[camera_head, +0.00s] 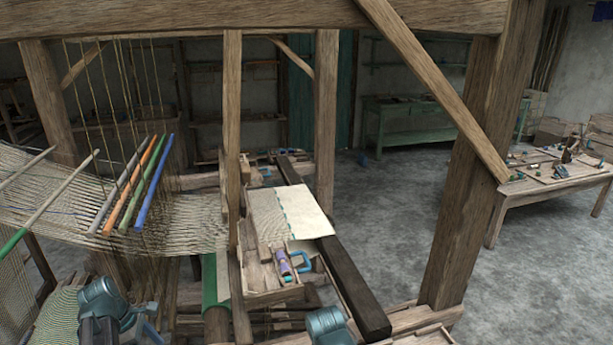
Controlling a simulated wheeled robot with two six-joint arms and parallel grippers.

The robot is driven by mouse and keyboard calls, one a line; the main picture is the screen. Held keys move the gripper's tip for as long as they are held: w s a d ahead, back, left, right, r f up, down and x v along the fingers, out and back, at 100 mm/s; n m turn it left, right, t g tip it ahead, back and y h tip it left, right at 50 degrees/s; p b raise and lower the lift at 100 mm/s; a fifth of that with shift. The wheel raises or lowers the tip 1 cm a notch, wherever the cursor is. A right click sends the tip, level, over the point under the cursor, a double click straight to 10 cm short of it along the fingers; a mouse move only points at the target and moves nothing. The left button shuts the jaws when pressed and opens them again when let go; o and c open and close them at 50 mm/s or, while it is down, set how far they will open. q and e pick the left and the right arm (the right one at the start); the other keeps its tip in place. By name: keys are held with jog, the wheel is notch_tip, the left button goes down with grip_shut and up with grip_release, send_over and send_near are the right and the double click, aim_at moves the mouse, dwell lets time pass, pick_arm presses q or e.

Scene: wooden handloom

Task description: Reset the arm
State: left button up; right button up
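My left arm comes in at the lower left, with a rounded blue-grey joint. Beyond it, part of what looks like my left gripper (150,332) shows low at the bottom edge, beside the loom's lower beams. Its fingertips are not clear, so I cannot tell whether it is open or shut. Of my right arm, only a rounded blue-grey part shows at the bottom centre, in front of the dark beam. My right gripper is out of the picture. I see nothing held by either arm.
The wooden loom's right post (478,150) and slanted brace (430,85) stand close. Coloured heddle bars (140,185) hang over the warp (190,215). A pale cloth (305,212), purple spool (283,263) and dark beam (350,285) lie centrally. A table (545,190) stands right; floor between is clear.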

pick_arm(q)
jog(key=b+x, duration=1.3)
jog(key=shift+f, duration=0.1)
jog(key=shift+d, duration=0.25)
jog(key=shift+w+d+r+y+p, duration=0.1)
jog(key=shift+d+r+y+p, duration=0.35)
jog(key=shift+r+p, duration=0.4)
jog(key=shift+w+d+r+g+y+p, duration=0.25)
jog(key=shift+d+r+g+y+p, duration=0.25)
jog(key=shift+d+y+p, duration=0.45)
jog(key=shift+y, duration=0.3)
jog(key=r+p, duration=0.8)
jog(key=r, duration=0.1)
jog(key=shift+a+p, duration=0.25)
jog(key=shift+p, duration=0.1)
jog(key=shift+w, duration=0.1)
